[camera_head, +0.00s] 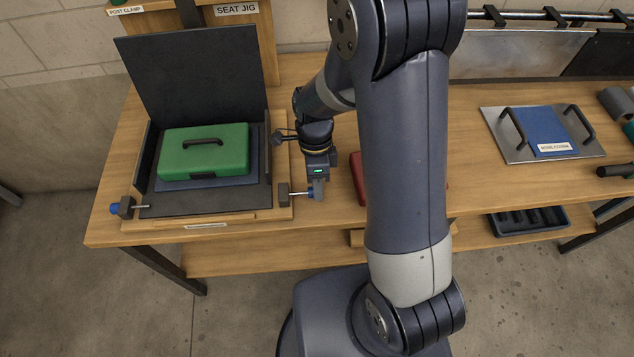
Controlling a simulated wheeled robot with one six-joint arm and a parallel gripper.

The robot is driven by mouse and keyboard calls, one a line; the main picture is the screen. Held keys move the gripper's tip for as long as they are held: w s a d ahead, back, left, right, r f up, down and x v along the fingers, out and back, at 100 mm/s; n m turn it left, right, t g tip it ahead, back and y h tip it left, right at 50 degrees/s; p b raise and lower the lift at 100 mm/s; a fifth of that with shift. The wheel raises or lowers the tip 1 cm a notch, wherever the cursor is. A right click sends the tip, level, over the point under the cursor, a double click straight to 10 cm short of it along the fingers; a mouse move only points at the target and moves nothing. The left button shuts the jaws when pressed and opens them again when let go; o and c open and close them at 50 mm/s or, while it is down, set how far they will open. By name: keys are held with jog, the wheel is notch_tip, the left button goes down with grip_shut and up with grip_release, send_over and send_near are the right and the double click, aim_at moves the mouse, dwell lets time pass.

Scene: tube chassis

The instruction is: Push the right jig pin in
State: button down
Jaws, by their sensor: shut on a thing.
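The seat jig (279,147) stands on the left part of the bench, with a dark upright back plate and a dark base. My gripper (318,188) points down just right of that block and is shut on the pin's outer end; a bit of blue shows at the fingers. The inner end of this pin is not visible.
The left jig pin (115,208) has a blue knob, and its rod passes through its block toward the jig. A red thing (357,178) is partly hidden behind my arm. A metal plate with handles and a blue pad (546,128) lies at the right. A dark tray (528,221) sits below.

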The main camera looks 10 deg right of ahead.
jog(key=shift+w+a, duration=0.15)
jog(key=shift+a, duration=2.2)
jog(key=c, duration=1.2)
grip_release()
jog(key=shift+a, duration=0.1)
jog(key=v, duration=1)
jog(key=shift+r, duration=0.4)
